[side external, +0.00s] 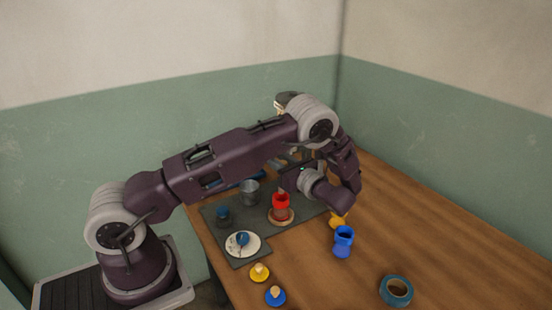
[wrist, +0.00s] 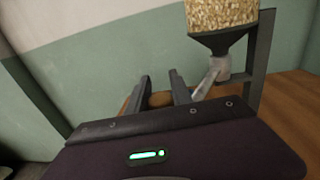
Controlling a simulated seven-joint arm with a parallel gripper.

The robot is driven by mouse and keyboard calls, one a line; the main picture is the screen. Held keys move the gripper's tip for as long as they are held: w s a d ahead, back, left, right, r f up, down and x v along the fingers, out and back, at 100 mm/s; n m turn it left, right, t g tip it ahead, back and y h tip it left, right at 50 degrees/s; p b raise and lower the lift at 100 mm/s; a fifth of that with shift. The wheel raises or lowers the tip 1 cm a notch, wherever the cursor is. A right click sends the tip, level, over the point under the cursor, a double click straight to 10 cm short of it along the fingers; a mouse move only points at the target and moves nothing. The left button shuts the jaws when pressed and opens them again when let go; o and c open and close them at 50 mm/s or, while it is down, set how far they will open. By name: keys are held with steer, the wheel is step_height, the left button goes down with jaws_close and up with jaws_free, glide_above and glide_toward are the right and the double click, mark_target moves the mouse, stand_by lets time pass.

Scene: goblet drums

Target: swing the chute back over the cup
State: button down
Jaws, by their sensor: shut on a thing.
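The hopper (wrist: 222,42), full of pale grains, stands at the upper right of the wrist view. The grey chute (wrist: 207,80) slants down and left from its outlet to my gripper (wrist: 160,96). My fingers are apart with a rounded brown shape between them. They are shut on the chute, though the hold itself is largely hidden. In the side view my gripper (side external: 287,180) is low over the mat, above a red goblet-shaped piece (side external: 281,201). A grey metal cup (side external: 249,190) stands on the mat to its left. The chute is hidden there by my arm.
A dark post (wrist: 262,60) stands right of the hopper.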

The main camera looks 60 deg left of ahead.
steer(key=s+a+m+t+h, duration=0.1)
steer(key=a+m+t+h, duration=0.4)
steer(key=a+m+t, duration=0.5)
steer(key=shift+s+t, duration=0.35)
steer(key=shift+t, duration=1.85)
steer(key=shift+a, duration=0.15)
steer(key=c, duration=1.1)
jaws_free()
